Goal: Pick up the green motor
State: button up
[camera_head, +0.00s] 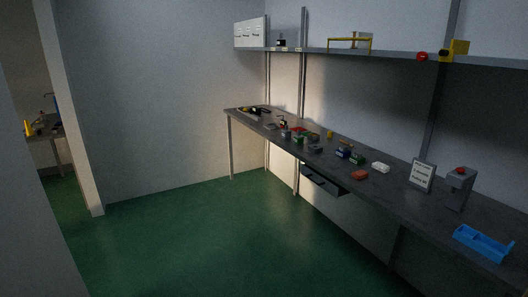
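Several small parts lie on the long dark workbench (395,198) along the right wall. Among them is a small dark green item (357,158), close beside a blue and dark item (343,151) near the middle of the bench. Another greenish item (299,134) sits farther back in the cluster. They are too small and dim to tell which one is the green motor. My gripper is not in view.
An orange-red block (359,175), a white item (380,167), a sign (422,175), a grey device with a red top (459,187) and a blue tray (484,243) stand nearer. A drawer (321,182) hangs below the bench. The green floor (215,235) is clear.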

aim_at(298, 140)
jog(key=i, duration=3)
jog(key=i+u, duration=0.1)
jog(key=i, duration=0.65)
jog(key=i+l+u, duration=0.1)
jog(key=i, duration=0.65)
